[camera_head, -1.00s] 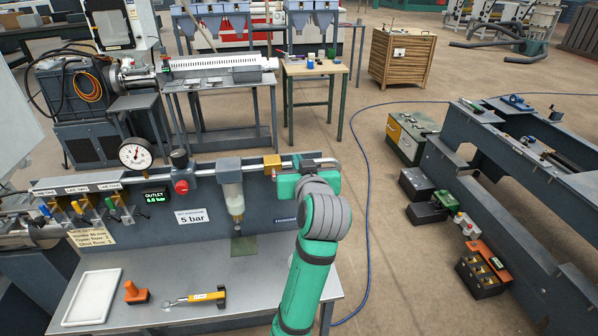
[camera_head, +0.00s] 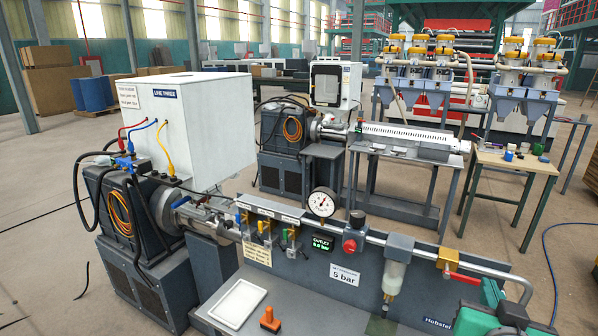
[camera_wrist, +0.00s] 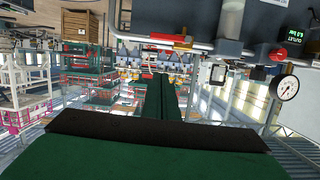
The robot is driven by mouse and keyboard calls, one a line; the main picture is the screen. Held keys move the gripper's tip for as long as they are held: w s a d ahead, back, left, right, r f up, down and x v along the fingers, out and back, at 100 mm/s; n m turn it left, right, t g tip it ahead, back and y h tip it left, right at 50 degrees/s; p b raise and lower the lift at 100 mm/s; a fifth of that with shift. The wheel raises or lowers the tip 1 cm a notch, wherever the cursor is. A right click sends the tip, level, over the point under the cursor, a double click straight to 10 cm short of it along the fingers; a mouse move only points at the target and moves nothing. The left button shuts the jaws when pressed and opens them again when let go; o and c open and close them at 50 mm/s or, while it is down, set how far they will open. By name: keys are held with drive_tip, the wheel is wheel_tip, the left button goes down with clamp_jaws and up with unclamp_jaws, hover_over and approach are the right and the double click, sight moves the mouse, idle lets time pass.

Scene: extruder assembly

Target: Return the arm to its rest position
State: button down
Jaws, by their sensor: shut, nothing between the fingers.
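My green and grey arm (camera_head: 490,318) shows only in part at the lower right corner of the head view, in front of the bench panel's right end. Its gripper cannot be made out there. In the wrist view my gripper (camera_wrist: 162,80) shows as two narrow green fingers side by side, shut with nothing between them. The wide green body with a dark edge fills the bottom of that view. The fingers look clear of the panel parts around them.
The bench panel carries a pressure gauge (camera_head: 321,202), a red knob (camera_head: 349,246), a filter bowl (camera_head: 394,276) and a red lever (camera_head: 463,278) close to my arm. A white tray (camera_head: 238,303) and an orange object (camera_head: 269,319) lie on the bench. Line Three's white cabinet (camera_head: 185,125) stands left.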

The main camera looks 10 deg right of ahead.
drive_tip(key=w+a+f+n+t+y, duration=0.1)
drive_tip(key=w+a+f+n, duration=0.15)
drive_tip(key=a+f, duration=0.65)
drive_tip(key=w+a+f+n+y, duration=0.1)
drive_tip(key=w+a+f, duration=0.3)
drive_tip(key=f, duration=0.8)
drive_tip(key=s+a+f+n+t+y, duration=0.1)
drive_tip(key=s+a+f, duration=0.2)
drive_tip(key=a+f, duration=0.3)
drive_tip(key=s+a+f+n+t+y, duration=0.15)
drive_tip(key=s+a+f, duration=0.25)
drive_tip(key=a, duration=0.4)
drive_tip(key=s+a+f+n+y, duration=0.2)
drive_tip(key=s+a+y, duration=0.3)
drive_tip(key=s+a, duration=1.1)
drive_tip(key=s+f, duration=0.1)
drive_tip(key=s, duration=0.2)
drive_tip(key=shift+s+a+n, duration=0.2)
drive_tip(key=shift+s+n, duration=0.1)
drive_tip(key=shift+s, duration=0.05)
drive_tip(key=shift+w+t+y, duration=0.2)
drive_tip(key=shift+t+y, duration=0.05)
